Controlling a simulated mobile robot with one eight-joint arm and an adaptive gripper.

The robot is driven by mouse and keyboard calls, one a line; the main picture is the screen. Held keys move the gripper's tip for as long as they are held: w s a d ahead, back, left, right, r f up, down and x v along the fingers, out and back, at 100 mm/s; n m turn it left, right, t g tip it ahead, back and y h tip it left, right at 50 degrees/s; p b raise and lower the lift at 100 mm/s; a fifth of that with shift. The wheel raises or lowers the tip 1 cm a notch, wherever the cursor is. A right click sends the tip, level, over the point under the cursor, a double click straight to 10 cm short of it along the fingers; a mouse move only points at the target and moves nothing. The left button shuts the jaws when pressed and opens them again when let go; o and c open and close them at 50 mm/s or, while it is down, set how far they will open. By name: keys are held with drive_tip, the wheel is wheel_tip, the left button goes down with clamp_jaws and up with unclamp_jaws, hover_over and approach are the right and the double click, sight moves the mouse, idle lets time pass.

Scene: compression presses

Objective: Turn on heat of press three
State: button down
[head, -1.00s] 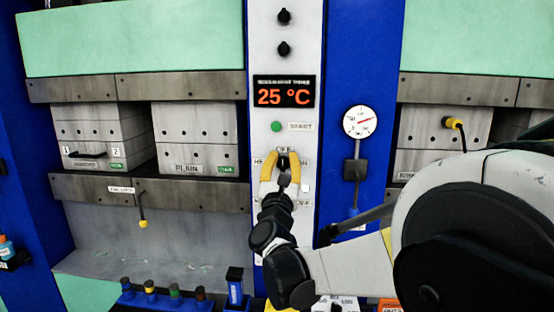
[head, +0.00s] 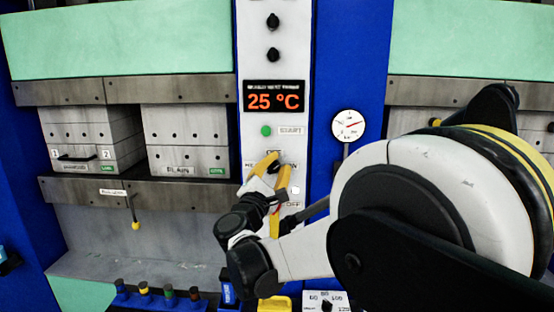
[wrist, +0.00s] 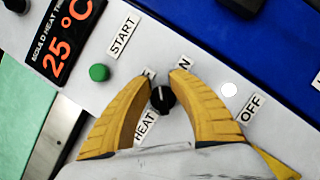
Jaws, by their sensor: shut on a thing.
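The black heat knob (wrist: 162,98) sits on the white control panel (head: 310,130), among labels reading HEAT, ON and OFF. My gripper (wrist: 164,75) has its yellow fingers on both sides of this knob and is shut on it. In the head view my gripper (head: 279,163) is tilted at the panel and its fingers partly hide the knob and the labels. The display (head: 274,97) above reads 25 °C in orange. A small round white lamp (wrist: 228,89) lies between the knob and the OFF label.
A green START button (head: 266,131) is above the knob, and two black knobs (head: 273,37) are above the display. A pressure gauge (head: 348,125) is at the right. Press blocks (head: 187,140) stand at the left. My arm covers much of the lower right.

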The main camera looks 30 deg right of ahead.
drive_tip(key=m+g+p, duration=0.1)
drive_tip(key=m, duration=0.2)
drive_tip(key=shift+s+d, duration=0.15)
drive_tip(key=m+g+p, duration=0.1)
drive_tip(key=m, duration=0.2)
drive_tip(key=f+m+g+y+p, duration=0.1)
drive_tip(key=m+p, duration=0.1)
drive_tip(key=m, duration=0.1)
drive_tip(key=shift+d, duration=0.1)
idle(0.4)
drive_tip(key=c, duration=1.5)
unclamp_jaws()
drive_tip(key=shift+w+a+f, duration=0.1)
drive_tip(key=shift+w+a, duration=0.2)
drive_tip(key=shift+a, duration=0.1)
drive_tip(key=shift+s+d, duration=0.2)
drive_tip(key=shift+s, duration=0.1)
drive_tip(key=v, duration=1.2)
drive_tip(key=shift+w+r, duration=0.15)
drive_tip(key=shift+r, duration=0.15)
